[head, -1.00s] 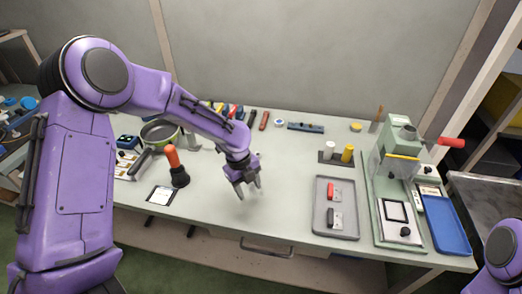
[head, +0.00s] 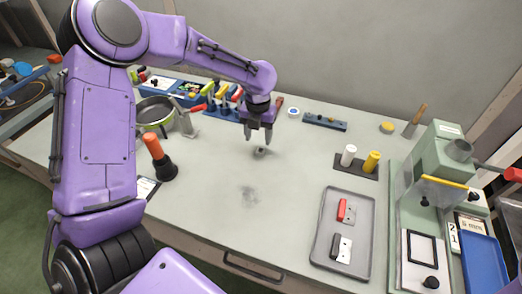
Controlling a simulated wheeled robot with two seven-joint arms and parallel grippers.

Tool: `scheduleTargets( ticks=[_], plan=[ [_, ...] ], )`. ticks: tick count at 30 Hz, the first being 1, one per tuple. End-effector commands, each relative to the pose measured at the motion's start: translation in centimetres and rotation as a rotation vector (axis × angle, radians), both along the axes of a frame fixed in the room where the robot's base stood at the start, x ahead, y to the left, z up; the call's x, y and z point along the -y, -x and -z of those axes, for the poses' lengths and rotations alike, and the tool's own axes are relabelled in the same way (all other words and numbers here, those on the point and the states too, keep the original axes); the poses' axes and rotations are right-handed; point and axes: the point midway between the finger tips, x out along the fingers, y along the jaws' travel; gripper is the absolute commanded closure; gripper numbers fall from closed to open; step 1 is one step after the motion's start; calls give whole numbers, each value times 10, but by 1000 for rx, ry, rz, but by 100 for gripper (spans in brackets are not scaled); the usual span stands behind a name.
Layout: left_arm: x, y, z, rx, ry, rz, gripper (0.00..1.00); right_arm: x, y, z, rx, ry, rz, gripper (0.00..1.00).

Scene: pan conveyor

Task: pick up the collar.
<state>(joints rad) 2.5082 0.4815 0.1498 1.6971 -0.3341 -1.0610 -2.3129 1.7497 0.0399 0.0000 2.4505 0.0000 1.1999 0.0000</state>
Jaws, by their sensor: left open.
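A small grey, ring-like piece, which looks like the collar (head: 260,152), lies on the bench top near the middle in the head view. It is small and its details are hard to make out. My left gripper (head: 258,138) is open and points down. Its fingertips appear just above and behind the collar in the picture, with nothing between them. I cannot tell the exact height gap. My right gripper is not in view.
An orange-handled tool (head: 153,145) stands left, near a pan (head: 154,112). A grey tray (head: 322,252) with red and dark blocks lies right, before white and yellow cylinders (head: 371,162). A green press (head: 445,150) stands far right. The bench's front middle is clear.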

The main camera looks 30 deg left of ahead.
Motion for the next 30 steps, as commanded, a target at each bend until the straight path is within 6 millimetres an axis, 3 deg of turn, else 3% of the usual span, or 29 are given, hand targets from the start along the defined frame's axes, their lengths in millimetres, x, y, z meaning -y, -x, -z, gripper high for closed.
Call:
scheduleTargets(
  ticks=[7,15,20,30],
  plan=[
    [8,2,42,-3,-1,3,45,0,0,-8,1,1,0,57],
    [9,1,47,0,-1,4,45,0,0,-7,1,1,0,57],
    [9,1,47,0,-1,4,97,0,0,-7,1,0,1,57],
    [9,1,45,0,-1,4,100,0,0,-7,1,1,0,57]
  ],
)
